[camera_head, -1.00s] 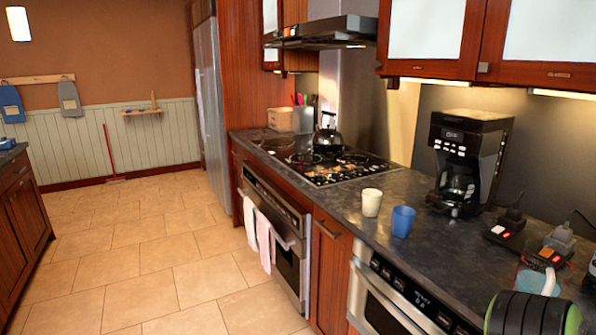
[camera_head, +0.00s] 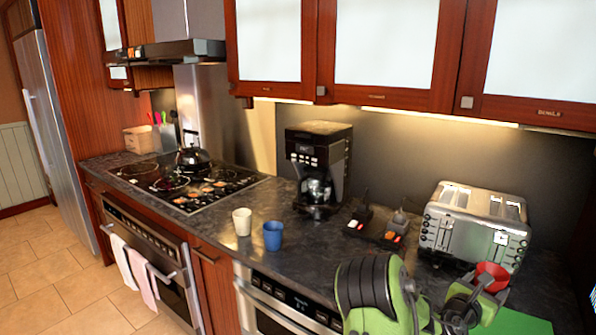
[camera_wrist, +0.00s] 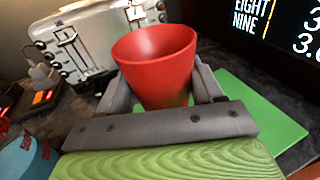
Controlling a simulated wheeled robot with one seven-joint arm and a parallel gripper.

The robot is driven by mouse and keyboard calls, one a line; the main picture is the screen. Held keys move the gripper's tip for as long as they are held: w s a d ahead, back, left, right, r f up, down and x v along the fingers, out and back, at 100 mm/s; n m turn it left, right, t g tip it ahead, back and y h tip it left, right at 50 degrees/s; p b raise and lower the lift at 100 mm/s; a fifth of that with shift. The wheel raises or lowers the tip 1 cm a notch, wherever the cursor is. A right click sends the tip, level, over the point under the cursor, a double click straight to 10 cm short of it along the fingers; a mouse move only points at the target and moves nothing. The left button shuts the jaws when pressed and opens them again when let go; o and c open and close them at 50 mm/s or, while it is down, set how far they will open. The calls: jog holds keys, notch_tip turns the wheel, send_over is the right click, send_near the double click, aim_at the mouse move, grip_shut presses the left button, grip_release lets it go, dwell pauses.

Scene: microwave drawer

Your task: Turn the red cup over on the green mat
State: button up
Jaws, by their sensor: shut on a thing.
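The red cup (camera_head: 492,274) is at the right of the head view, below the toaster, partly hidden by my gripper (camera_head: 478,298). In the wrist view the red cup (camera_wrist: 155,65) has its wide open mouth up, and the fingers of my gripper (camera_wrist: 165,90) are shut on it from both sides. The green mat (camera_head: 515,322) lies on the counter at the lower right; in the wrist view the mat (camera_wrist: 262,112) shows behind and right of the cup. The cup's base is hidden, so I cannot tell whether it touches the mat.
A silver toaster (camera_head: 474,226) stands close behind the cup. A coffee maker (camera_head: 318,165), a white cup (camera_head: 242,221) and a blue cup (camera_head: 273,235) stand further left. A dark display (camera_wrist: 270,30) is at the right. A teal object (camera_wrist: 25,152) is at the lower left of the wrist view.

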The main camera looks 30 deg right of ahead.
notch_tip(320, 180, up, 2)
jog(key=shift+r+p, duration=0.25)
jog(key=shift+p, duration=0.75)
jog(key=shift+f, duration=0.15)
jog(key=shift+f+m+b, duration=0.1)
jog(key=shift+m+b, duration=0.2)
jog(key=shift+b, duration=0.1)
jog(key=m+b, duration=0.2)
jog(key=m, duration=0.1)
jog(key=shift+f+m+t, duration=0.15)
jog(key=shift+m+t, duration=0.15)
jog(key=shift+s+m+b, duration=0.1)
jog(key=shift+m+b, duration=0.25)
jog(key=shift+m, duration=0.35)
jog(key=shift+r, duration=0.2)
